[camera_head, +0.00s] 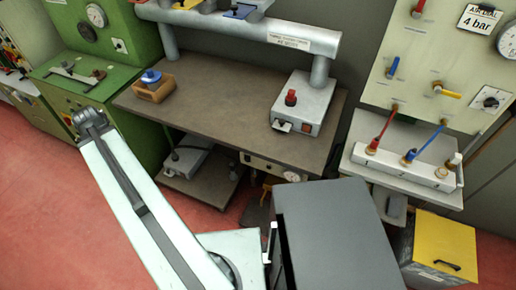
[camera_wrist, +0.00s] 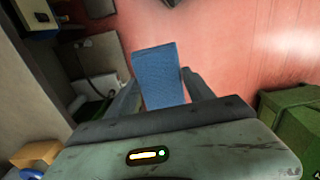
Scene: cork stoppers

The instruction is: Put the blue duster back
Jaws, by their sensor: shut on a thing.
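The blue duster (camera_wrist: 156,65), a flat blue rectangular piece, is between the two fingers of my gripper (camera_wrist: 160,82) in the wrist view. The gripper is shut on it, and its far end sticks out past the fingertips. Red floor is behind it in that view. In the head view my pale arm reaches up and left to a dark joint near the workbench's left end. The gripper and duster cannot be made out there.
The brown workbench (camera_head: 225,122) carries a wooden block with a blue knob (camera_head: 153,86) and a grey box with a red knob (camera_head: 303,103). A green cabinet (camera_head: 85,85) stands left. A valve panel (camera_head: 440,60) and yellow-lidded bin (camera_head: 440,250) are right. Red floor (camera_head: 60,220) is open at left.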

